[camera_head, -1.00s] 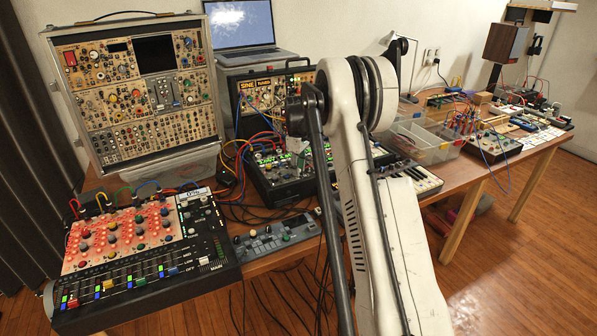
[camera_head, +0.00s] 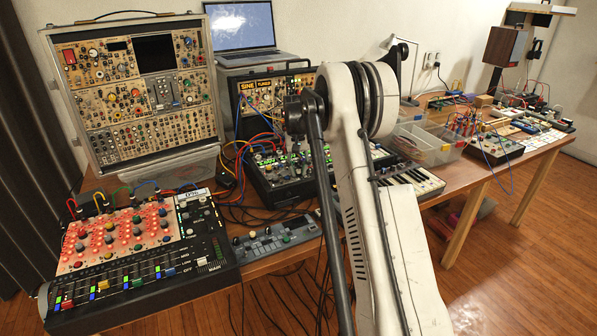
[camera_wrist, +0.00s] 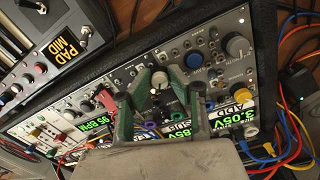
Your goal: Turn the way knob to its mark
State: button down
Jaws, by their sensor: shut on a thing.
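In the wrist view a pale round knob (camera_wrist: 159,79) stands on a grey module panel (camera_wrist: 200,62) of the case. My gripper (camera_wrist: 161,88) is shut on this knob, with one green finger on each side of it. The knob's pointer, its mark and any name printed beside it are too small or covered to read. In the head view my arm hides the gripper and the knob; part of the same black synth case (camera_head: 262,185) shows to the left of the arm.
Lit displays (camera_wrist: 238,114) lie along the panel. Patch cables (camera_wrist: 289,125) hang at the right. A red-lit mixer (camera_head: 120,235) and a small grey controller (camera_head: 275,239) stand nearby.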

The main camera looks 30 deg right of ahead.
aim_at(297, 170)
jog(key=shift+m, duration=1.5)
jog(key=c, duration=1.9)
grip_release()
notch_tip(297, 170, up, 12)
jog(key=shift+w+a+r, duration=0.1)
jog(key=shift+w+a, duration=0.05)
